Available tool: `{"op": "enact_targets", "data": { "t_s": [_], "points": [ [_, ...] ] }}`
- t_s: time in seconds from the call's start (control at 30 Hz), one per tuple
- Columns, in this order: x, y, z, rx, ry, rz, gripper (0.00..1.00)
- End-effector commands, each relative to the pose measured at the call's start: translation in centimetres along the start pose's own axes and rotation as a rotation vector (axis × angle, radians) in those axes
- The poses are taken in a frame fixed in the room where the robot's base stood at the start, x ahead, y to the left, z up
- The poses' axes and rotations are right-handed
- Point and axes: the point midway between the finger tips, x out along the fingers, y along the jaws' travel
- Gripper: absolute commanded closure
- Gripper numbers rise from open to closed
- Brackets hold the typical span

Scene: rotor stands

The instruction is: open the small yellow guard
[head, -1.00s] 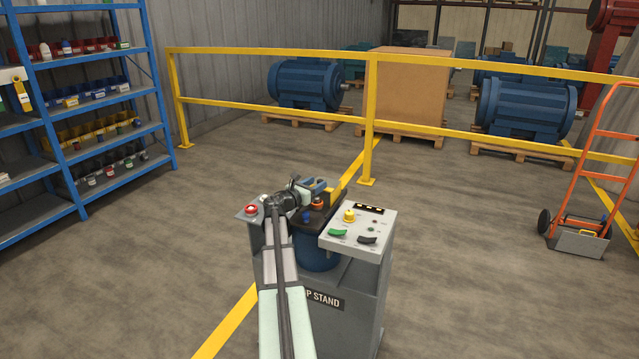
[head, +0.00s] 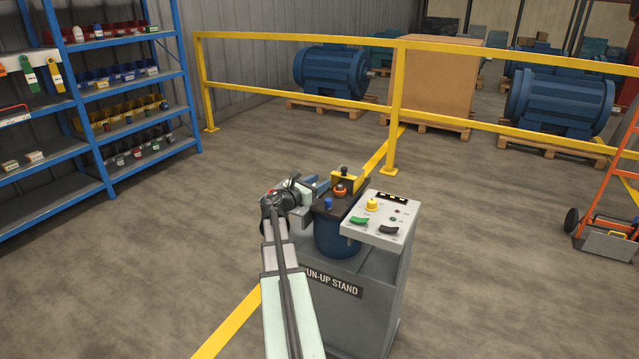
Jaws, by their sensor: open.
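The small yellow guard (head: 352,181) stands at the back of the dark top plate on the run-up stand (head: 375,285), with a black knob (head: 344,169) near it. An orange-red part (head: 340,191) and a blue knob (head: 328,203) sit in front of it. My gripper (head: 321,187), with blue fingers, is just left of the guard, open and apparently empty. A small gap seems to lie between fingers and guard, though depth is hard to judge. My arm hides the stand's left side.
A sloped control panel (head: 384,228) with a yellow knob (head: 371,205) and green and black switches is right of the plate. A yellow railing (head: 300,97) runs behind. Blue shelving (head: 184,90) stands left, an orange hand truck (head: 612,190) right. Floor around the stand is clear.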

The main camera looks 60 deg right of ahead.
Motion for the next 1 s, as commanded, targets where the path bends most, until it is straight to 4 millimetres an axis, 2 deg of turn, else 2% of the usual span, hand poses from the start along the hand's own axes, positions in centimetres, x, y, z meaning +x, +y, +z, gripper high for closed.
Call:
{"op": "enact_targets", "data": {
  "t_s": [0.23,0.37,1.0],
  "points": [
    [0.3,0.0,0.1,0.000,0.000,-0.001,0.48],
    [1.3,0.0,0.1,0.000,0.000,-0.003,0.48],
    [11.7,0.1,0.1,0.000,0.000,-0.001,0.48]
  ]
}}
